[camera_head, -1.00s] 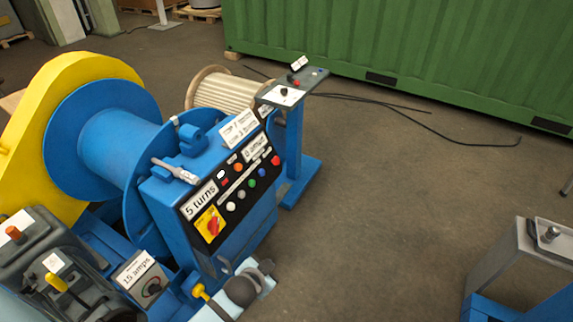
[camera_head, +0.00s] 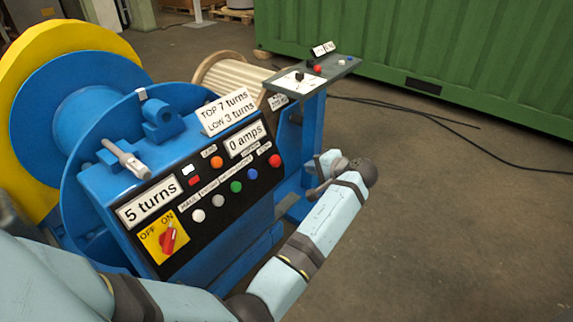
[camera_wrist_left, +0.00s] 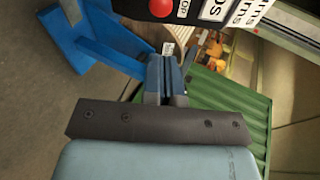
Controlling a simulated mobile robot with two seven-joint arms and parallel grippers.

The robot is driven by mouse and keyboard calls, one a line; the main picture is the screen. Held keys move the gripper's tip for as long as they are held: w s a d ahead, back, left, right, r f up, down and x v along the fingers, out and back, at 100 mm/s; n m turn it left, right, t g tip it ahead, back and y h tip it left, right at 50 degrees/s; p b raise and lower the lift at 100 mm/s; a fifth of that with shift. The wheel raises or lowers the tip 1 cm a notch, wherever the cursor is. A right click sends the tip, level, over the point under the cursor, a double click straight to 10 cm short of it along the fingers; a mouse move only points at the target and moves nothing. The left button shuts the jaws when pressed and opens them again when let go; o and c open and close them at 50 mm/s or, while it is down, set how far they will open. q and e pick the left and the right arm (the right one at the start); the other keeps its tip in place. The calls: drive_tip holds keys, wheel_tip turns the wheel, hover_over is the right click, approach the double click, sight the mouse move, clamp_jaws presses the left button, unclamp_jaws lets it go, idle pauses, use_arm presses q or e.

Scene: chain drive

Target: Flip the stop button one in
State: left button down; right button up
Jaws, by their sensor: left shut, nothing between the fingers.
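A round red button (camera_head: 275,160) sits at the right end of the button row on the blue machine's black control panel (camera_head: 180,262). It also shows at the top of the left wrist view (camera_wrist_left: 162,8), beside a partly cut label ending in "OP". A second red button (camera_head: 318,69) is on the separate grey stand behind. My left gripper (camera_head: 313,190) is shut and empty, in front of and to the right of the panel, apart from the red button. Its fingers (camera_wrist_left: 165,75) lie together in the left wrist view, below the button. My right gripper is out of view.
The panel also carries a yellow plate with a red rotary switch (camera_head: 168,240) and several coloured buttons. The grey-topped stand (camera_head: 345,64) is close beyond my left gripper. Black cables (camera_head: 420,113) lie on the floor before a green container (camera_head: 460,60).

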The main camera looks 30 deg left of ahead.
use_arm(q)
drive_tip(key=b, duration=0.2)
approach(277, 161)
drive_tip(key=a+f, duration=0.2)
drive_tip(key=shift+w+r+b+x, duration=0.15)
drive_tip(key=shift+b+x, duration=0.25)
drive_tip(key=shift+x, duration=0.85)
drive_tip(key=shift+w+r+b+x, duration=0.15)
drive_tip(key=shift+b+x, duration=0.25)
drive_tip(key=shift+x, duration=0.8)
drive_tip(key=shift+a, duration=0.15)
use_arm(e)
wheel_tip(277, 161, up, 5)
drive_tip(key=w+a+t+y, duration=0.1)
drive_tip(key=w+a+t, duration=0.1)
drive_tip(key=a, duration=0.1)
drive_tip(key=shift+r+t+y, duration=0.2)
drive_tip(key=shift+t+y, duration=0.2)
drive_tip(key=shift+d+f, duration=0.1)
